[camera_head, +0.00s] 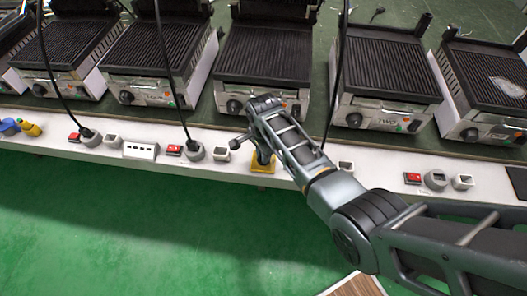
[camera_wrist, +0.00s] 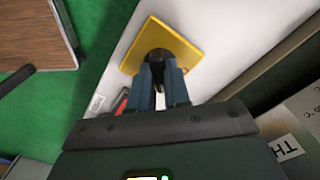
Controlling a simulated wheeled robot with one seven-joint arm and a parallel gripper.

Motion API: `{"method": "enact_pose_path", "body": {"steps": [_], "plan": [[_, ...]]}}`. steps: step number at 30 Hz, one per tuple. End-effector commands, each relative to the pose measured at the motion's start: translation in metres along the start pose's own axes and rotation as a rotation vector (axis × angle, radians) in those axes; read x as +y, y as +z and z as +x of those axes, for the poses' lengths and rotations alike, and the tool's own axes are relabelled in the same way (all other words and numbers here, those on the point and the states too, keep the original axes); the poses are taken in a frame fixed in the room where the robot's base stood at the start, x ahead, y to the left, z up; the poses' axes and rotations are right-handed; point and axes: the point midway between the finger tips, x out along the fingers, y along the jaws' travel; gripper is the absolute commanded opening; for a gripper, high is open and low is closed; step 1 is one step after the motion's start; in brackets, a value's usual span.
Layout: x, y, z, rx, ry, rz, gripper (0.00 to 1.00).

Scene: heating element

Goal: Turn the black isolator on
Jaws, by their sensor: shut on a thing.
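The black isolator is a dark round knob (camera_wrist: 157,54) on a square yellow plate (camera_wrist: 186,45) in the wrist view. The yellow plate also shows in the head view (camera_head: 262,169), on the white ledge near the middle. My gripper (camera_wrist: 163,72) points down at the plate, its two blue-grey fingers shut on the black knob. In the head view my gripper (camera_head: 263,158) stands over the plate and hides most of the knob. The knob's exact angle cannot be told.
Several ribbed grills (camera_head: 265,55) stand in a row behind the white ledge (camera_head: 60,140). Red switches (camera_head: 175,150), grey sockets (camera_head: 194,152) and hanging black cables line the ledge. A red switch also lies close to my fingers in the wrist view (camera_wrist: 121,101). The green floor (camera_head: 130,220) in front is mostly clear.

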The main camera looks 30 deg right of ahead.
Motion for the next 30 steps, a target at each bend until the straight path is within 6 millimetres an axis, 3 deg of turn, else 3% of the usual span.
{"method": "enact_pose_path", "body": {"steps": [18,30], "plan": [[-0.0002,-0.0004,-0.0011,0.001,0.0,0.561,0.0],[-0.0002,-0.001,-0.0007,0.002,-0.001,0.768,0.0]]}}
